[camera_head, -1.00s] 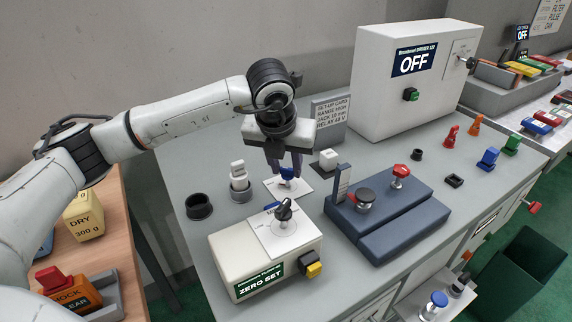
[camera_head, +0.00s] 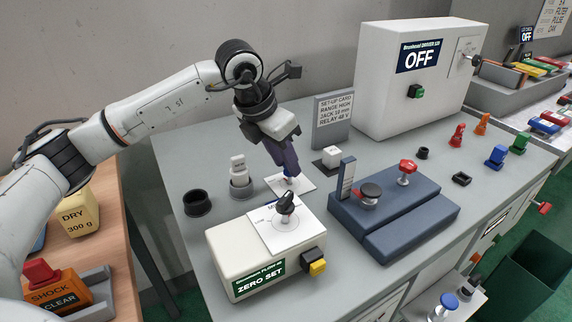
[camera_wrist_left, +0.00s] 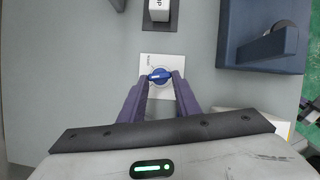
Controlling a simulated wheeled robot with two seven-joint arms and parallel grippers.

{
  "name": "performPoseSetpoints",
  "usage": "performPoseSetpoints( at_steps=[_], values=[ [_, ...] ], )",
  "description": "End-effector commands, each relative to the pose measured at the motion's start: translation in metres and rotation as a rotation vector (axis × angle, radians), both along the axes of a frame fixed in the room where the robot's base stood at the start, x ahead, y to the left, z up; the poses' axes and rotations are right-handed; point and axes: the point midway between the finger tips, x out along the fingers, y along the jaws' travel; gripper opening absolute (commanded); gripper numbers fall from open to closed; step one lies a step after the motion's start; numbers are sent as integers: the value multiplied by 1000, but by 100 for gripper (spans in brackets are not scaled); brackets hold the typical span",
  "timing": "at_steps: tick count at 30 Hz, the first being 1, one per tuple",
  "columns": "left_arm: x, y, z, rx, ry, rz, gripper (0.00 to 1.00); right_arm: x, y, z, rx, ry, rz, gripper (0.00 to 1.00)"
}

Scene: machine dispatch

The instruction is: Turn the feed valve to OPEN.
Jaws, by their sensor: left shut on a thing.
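The feed valve is a small blue knob (camera_head: 288,180) on a white plate (camera_head: 303,184) on the grey bench, behind the cream ZERO SET box. My left gripper (camera_head: 289,172) points down and is shut on the valve, its purple fingers hiding most of it in the head view. In the left wrist view the blue knob (camera_wrist_left: 159,75) sits between the fingertips, its bar lying roughly across the picture. Small lettering on the plate (camera_wrist_left: 150,59) is too small to read surely. My right gripper is not in view.
The ZERO SET box (camera_head: 228,254) with a black selector stands in front of the valve. A white block (camera_head: 331,156) and a set-up card (camera_head: 332,121) stand behind right. A blue-grey fixture (camera_head: 420,215) is to the right, a black cup (camera_head: 197,203) to the left.

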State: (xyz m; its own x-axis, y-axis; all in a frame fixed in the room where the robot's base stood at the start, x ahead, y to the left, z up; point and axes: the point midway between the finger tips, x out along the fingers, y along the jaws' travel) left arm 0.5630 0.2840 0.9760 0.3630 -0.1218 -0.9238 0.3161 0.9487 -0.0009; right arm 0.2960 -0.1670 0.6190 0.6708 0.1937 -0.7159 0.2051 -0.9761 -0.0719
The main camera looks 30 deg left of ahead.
Motion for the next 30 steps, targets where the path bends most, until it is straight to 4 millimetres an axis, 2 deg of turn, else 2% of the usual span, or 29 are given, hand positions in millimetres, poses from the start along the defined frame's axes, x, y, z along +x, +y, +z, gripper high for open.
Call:
performPoseSetpoints(
  at_steps=[13,21,30],
  values=[
    [5,6,3,-3,-3,-421,7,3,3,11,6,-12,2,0],
    [8,8,4,-2,-4,-669,7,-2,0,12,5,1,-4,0],
    [10,9,3,-1,-4,-882,7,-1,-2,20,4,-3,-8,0]
  ],
)
